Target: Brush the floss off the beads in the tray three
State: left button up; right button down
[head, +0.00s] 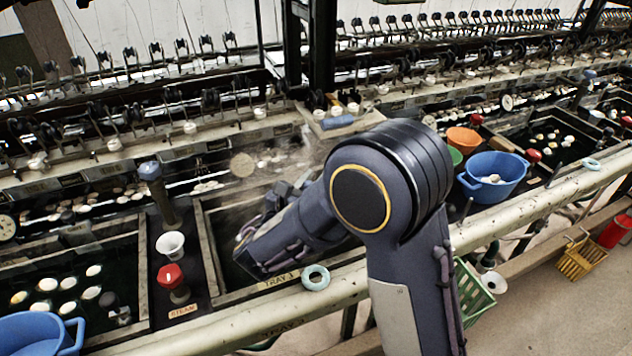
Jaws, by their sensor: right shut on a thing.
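Tray three (207,250) is a dark basin in the middle, with a "TRAY 3" label on its front rim. Its beads and floss cannot be made out, as my right arm covers much of the basin and haze hangs over its back part. My right gripper (284,198) is over the tray. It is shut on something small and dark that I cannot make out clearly. My left gripper is not in view.
A left basin (143,262) holds several white beads. A red STEAM knob (170,276), white cup (171,246) and dark post (156,188) stand between the basins. A pale ring (316,277) lies on the front rim. A blue tub (494,176) stands right.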

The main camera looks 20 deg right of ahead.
notch_tip(320, 180, up, 10)
jog(key=s+p, duration=0.1)
jog(key=p, duration=0.7)
jog(key=shift+r, duration=0.15)
dwell(1.1)
